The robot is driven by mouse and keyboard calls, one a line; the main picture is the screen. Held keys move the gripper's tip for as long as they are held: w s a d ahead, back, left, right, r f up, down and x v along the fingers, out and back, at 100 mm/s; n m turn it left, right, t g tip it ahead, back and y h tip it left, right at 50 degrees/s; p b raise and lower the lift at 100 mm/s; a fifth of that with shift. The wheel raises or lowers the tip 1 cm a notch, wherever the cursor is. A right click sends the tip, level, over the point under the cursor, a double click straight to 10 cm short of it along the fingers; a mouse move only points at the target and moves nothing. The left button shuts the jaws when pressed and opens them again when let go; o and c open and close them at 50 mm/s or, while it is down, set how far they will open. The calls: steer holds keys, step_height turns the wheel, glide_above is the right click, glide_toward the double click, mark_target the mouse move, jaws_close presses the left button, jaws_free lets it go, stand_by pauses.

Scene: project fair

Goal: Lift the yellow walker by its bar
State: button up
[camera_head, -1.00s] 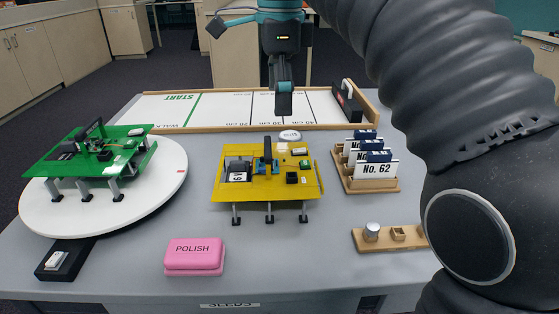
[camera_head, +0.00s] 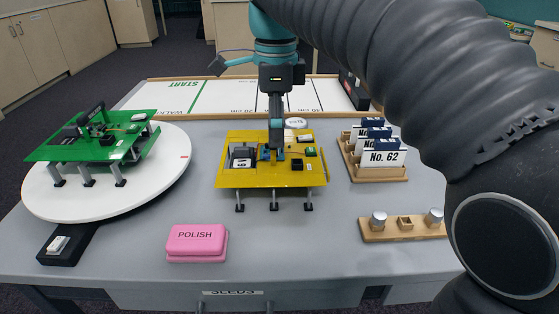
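The yellow walker (camera_head: 307,178) stands on its short grey legs in the middle of the grey table. Its flat yellow plate carries small boxes, a blue part and a dark bar. My gripper (camera_head: 276,147) points straight down over the middle of the walker, at the bar. The fingers hide most of the bar. They are seen nearly edge-on, so I cannot tell whether they are apart or closed on it. The walker's legs appear to rest on the table.
A green walker (camera_head: 132,152) stands on a white turntable (camera_head: 150,195) at left. A pink POLISH block (camera_head: 196,243) lies in front. Number cards (camera_head: 383,158) stand in a wooden rack at right, with a wooden tray of weights (camera_head: 392,229) nearer. A marked walking track (camera_head: 215,95) lies behind.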

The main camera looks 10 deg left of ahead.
mark_target(270, 157)
steer(key=f, duration=0.4)
steer(key=shift+a+f+b, duration=0.2)
steer(key=shift+f+b, duration=0.05)
steer(key=shift+b, duration=0.05)
steer(key=c, duration=1.1)
